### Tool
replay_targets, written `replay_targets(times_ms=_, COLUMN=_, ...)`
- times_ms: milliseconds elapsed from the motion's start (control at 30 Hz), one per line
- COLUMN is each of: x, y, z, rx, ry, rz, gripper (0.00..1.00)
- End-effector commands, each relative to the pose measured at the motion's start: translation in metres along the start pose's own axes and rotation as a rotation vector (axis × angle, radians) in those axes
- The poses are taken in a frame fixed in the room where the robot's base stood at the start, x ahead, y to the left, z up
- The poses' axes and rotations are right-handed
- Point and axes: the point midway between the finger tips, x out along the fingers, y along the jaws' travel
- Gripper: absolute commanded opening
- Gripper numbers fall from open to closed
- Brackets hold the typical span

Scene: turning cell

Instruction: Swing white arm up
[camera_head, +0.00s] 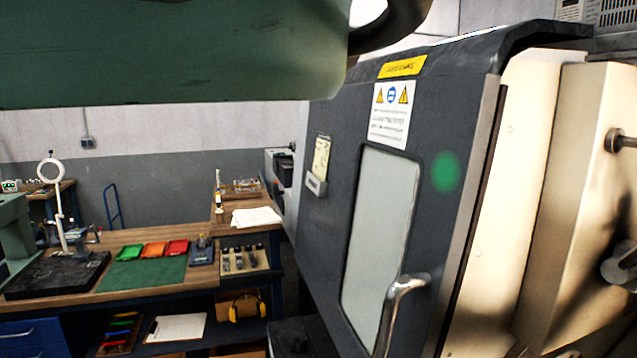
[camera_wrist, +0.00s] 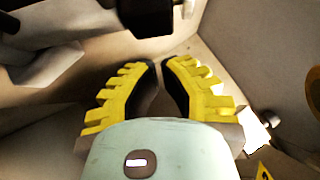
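My gripper (camera_wrist: 158,68) shows in the wrist view, with yellow ribbed fingers and dark inner pads. A narrow gap separates the fingers and nothing is seen between them. It is inside a beige-walled space. A pale, blocky part (camera_wrist: 40,68) at the left, near a dark piece, may be the white arm, but I cannot tell for sure. A bright pale part (camera_wrist: 255,132) lies right of the right finger. The fingers appear apart from both. In the head view my gripper is out of sight, and no white arm can be made out in the machine.
The machine's dark door (camera_head: 340,120) has a window and a metal handle (camera_head: 402,300). Beige inner walls (camera_head: 530,180) show right of it, with a rod end (camera_head: 620,140). A workbench (camera_head: 130,238) with coloured trays and a white ring lamp (camera_head: 52,172) stands at left.

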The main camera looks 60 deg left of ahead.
Motion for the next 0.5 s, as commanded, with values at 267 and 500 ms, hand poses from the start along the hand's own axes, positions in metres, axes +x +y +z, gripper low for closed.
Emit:
replay_targets(times_ms=267, x=0.0152, y=-0.0076, z=0.0154, rx=0.019, ry=-0.015, rz=-0.017, gripper=0.0)
replay_targets(times_ms=500, x=0.015, y=-0.0022, z=0.0159, rx=0.008, ry=-0.007, rz=-0.004, gripper=0.0)
